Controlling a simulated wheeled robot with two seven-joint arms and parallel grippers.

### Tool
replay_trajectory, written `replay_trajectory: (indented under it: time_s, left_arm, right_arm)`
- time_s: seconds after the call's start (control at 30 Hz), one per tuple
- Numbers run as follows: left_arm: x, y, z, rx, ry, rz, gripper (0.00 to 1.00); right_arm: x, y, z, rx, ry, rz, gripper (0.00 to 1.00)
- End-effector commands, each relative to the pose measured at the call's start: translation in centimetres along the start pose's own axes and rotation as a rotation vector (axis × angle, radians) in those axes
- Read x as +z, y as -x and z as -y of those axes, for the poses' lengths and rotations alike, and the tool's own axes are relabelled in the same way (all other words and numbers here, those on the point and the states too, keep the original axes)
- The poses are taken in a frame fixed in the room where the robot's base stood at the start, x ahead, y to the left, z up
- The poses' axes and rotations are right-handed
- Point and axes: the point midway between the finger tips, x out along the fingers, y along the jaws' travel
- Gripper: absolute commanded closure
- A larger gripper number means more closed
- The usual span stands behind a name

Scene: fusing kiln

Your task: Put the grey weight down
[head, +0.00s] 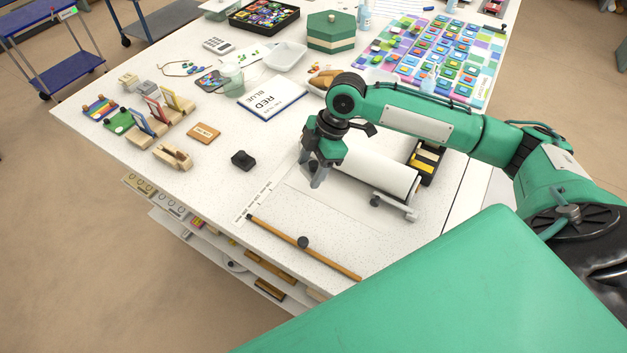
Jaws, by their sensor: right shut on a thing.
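My right gripper (312,172) points down over the white table, just left of the white paper roll. It is shut on a small dark grey thing that shows only in part between the fingers; I take it to be the grey weight (312,166). Whether it touches the table I cannot tell. A similar dark block with a knob on top (243,160) stands on the table to the left, apart from the gripper. My left gripper is not in view.
The paper roll (377,172) lies right of the gripper.

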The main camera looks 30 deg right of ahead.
Motion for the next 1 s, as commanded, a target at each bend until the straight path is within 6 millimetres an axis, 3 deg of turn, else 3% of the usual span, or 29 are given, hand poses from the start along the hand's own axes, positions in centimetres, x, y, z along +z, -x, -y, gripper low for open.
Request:
replay_trajectory:
  time_s: [0.1, 0.37, 0.6, 0.97, 1.0]
  left_arm:
    - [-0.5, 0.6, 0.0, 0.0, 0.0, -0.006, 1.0]
    - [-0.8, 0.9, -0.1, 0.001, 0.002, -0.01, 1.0]
    - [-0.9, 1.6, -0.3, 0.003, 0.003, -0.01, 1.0]
    - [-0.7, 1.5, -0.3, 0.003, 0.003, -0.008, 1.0]
    - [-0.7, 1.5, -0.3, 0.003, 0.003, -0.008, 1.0]
  right_arm:
    - [0.8, -1.9, 0.0, -0.001, -0.002, -0.001, 0.79]
    - [1.6, -3.9, -0.1, 0.0, -0.001, -0.001, 0.79]
    - [2.9, -7.0, 0.0, 0.0, -0.001, 0.0, 0.79]
    - [3.0, -7.5, -0.1, 0.002, 0.001, -0.001, 0.79]
    - [3.1, -7.5, -0.1, 0.002, 0.001, -0.001, 0.39]
